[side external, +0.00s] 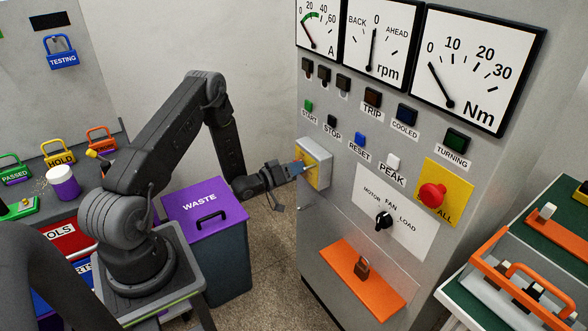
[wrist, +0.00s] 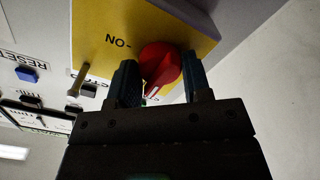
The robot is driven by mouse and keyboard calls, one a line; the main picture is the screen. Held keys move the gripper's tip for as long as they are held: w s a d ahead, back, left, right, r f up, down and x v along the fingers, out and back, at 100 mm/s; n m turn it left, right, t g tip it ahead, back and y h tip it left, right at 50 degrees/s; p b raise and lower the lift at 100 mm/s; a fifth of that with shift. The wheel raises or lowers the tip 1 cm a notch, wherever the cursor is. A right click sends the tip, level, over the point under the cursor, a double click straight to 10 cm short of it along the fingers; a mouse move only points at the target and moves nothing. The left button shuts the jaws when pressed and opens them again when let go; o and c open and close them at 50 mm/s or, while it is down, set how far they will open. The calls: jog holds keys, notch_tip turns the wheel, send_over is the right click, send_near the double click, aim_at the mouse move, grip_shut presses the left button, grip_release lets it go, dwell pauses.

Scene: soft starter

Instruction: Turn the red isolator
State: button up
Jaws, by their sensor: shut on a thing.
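The red isolator is a round red knob (wrist: 160,62) on a yellow plate (wrist: 98,38) marked "ON" in the wrist view. My gripper (wrist: 160,75) has one finger on each side of the knob and is shut on it. A pale mark on the knob points down toward my gripper's palm, away from the "ON" word. In the side external view, my gripper (side external: 299,168) reaches the yellow-faced grey box (side external: 321,163) on the panel's left side; the knob is hidden there by the fingers.
A purple-lidded waste bin (side external: 205,210) stands below my arm.

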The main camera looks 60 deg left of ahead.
jog(key=shift+m, duration=0.5)
jog(key=shift+c, duration=0.2)
jog(key=m, duration=0.3)
jog(key=shift+m, duration=0.4)
jog(key=m, duration=0.4)
jog(key=shift+m, duration=0.3)
jog(key=m, duration=0.4)
jog(key=shift+m, duration=2.2)
jog(key=o, duration=0.9)
jog(key=shift+s, duration=0.15)
jog(key=s, duration=1.3)
jog(key=shift+s, duration=0.3)
